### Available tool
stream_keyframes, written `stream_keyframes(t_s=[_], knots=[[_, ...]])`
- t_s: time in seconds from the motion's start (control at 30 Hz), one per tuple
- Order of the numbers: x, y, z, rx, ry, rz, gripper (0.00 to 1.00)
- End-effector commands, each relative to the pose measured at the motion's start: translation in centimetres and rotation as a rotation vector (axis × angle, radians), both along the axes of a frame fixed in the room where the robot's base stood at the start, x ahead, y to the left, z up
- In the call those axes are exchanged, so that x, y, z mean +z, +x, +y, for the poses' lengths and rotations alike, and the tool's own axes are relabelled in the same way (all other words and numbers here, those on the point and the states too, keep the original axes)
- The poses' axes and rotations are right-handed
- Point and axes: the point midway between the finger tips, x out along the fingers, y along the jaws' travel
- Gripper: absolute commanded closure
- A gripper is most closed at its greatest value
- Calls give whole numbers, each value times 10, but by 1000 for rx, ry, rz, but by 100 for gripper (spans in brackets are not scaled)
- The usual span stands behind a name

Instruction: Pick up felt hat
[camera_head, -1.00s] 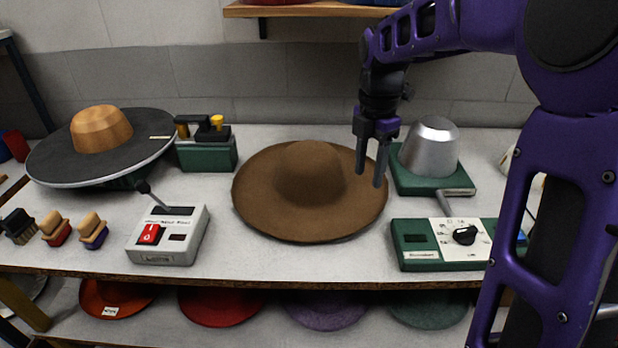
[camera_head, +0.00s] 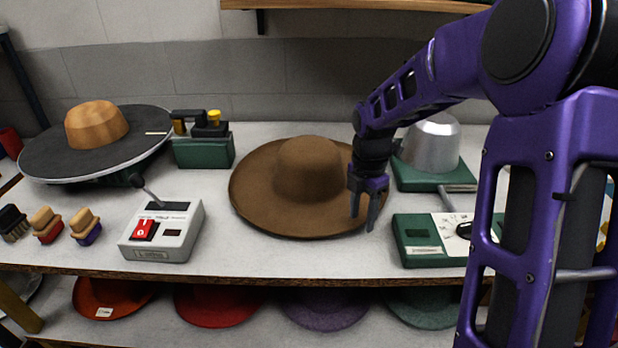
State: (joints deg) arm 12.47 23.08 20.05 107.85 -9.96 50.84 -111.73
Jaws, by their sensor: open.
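The brown felt hat (camera_head: 308,172) lies on the grey workbench, crown up, with a wide round brim. It sits near the middle of the view. My gripper (camera_head: 362,220) points down over the right side of the brim. Its two dark fingers are apart with nothing visibly held between them. The fingers cover part of the brim's right edge. I cannot tell whether the fingertips touch the brim or how high they are above it.
A metal dome on a green base (camera_head: 432,147) and a green control box (camera_head: 428,238) stand to the right. A grey switch box (camera_head: 162,232), green device (camera_head: 203,150), brushes (camera_head: 47,224) and a round plate with a wooden block (camera_head: 96,126) are left. Several hats lie on the lower shelf.

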Motion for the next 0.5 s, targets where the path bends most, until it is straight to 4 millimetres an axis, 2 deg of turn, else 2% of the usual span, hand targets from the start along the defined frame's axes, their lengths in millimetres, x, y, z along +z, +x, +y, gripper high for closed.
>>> stream_keyframes(t_s=[0.07,0.27,0.5], knots=[[-7,0,0,1,1,-1,50],[-6,0,0,1,0,-1,52],[-6,0,0,1,0,-1,95]])
